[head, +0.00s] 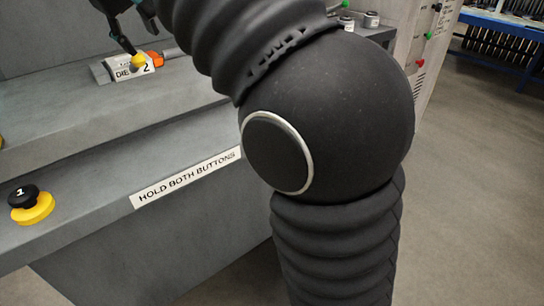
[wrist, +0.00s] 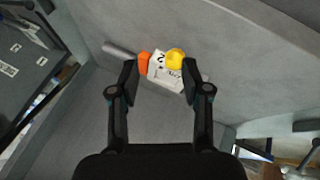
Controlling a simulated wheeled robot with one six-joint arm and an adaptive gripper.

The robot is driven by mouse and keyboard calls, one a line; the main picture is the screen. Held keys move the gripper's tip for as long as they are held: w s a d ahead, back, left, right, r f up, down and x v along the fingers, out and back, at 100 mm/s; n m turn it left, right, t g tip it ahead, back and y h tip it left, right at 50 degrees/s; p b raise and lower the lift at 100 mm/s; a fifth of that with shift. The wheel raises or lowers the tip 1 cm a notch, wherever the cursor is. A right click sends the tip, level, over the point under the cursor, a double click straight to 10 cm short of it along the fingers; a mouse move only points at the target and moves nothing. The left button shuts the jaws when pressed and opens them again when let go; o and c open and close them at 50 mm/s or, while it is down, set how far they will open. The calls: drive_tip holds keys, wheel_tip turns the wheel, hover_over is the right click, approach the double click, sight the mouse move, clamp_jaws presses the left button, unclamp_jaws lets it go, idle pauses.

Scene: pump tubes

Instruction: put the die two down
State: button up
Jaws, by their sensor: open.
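Die two is a pale block with a "DIE 2" label, a yellow knob and an orange end. It (head: 122,72) is at the upper left of the head view, on or just over the grey ledge. In the wrist view die two (wrist: 158,70) lies across the space between my fingertips, slightly beyond them. My gripper (wrist: 160,80) is open, with a finger on either side of the block's middle. In the head view the gripper (head: 122,42) comes down from above the die, mostly cut off by the top edge. I cannot tell whether a finger touches the block.
A grey rod (wrist: 118,50) lies beside the orange end. The stepped grey bench (head: 90,150) has a "HOLD BOTH BUTTONS" label (head: 185,178) and a black-and-yellow button (head: 31,205). My arm covers the middle of the head view. Open floor (head: 480,190) shows at right.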

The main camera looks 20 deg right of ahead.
drive_tip(key=s+d+f+m+y, duration=0.1)
drive_tip(key=s+d+f+m, duration=0.2)
drive_tip(key=s+d+f, duration=0.9)
drive_tip(key=s+d+f+m+y, duration=0.1)
drive_tip(key=s+d+f+m, duration=0.2)
drive_tip(key=s+f, duration=1.2)
drive_tip(key=shift+s+d+g, duration=0.3)
drive_tip(key=shift+s, duration=0.1)
